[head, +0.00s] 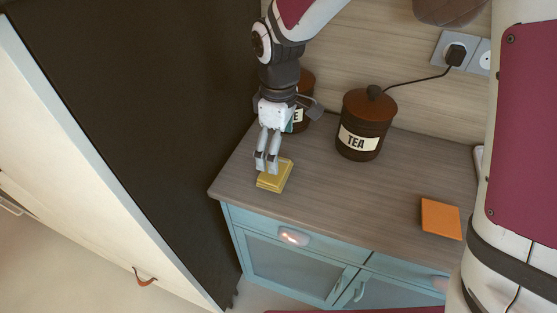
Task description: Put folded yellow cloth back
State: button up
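The folded yellow cloth (279,178) lies on the wooden counter (330,205), near its left front corner. It looks like a small flat stack. My gripper (266,168) points down at the cloth's upper left side, with its fingertips overlapping the cloth's edge in the picture. The two fingers are close together with a narrow gap between them. I cannot tell whether they touch or hold the cloth, as the far side of the fingertips is hidden.
A brown TEA canister (366,125) stands at the back, and another canister (299,117) is partly hidden behind my gripper. An orange square (441,219) lies at the right. A dark tall panel (150,110) borders the counter's left. Blue drawers (290,238) are below. The counter's middle is clear.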

aim_at(281, 169)
jog(key=shift+r, duration=2.4)
jog(key=s+d+r+m+t, duration=0.2)
jog(key=s+d+r+m, duration=0.5)
jog(key=d+r, duration=0.4)
jog(key=s+d+m+t, duration=0.1)
jog(key=s+d+m, duration=0.2)
jog(key=s, duration=0.4)
jog(key=s+d+m, duration=0.4)
jog(key=s+d, duration=0.1)
jog(key=s, duration=0.3)
jog(key=shift+d+t, duration=0.35)
jog(key=shift+t, duration=0.05)
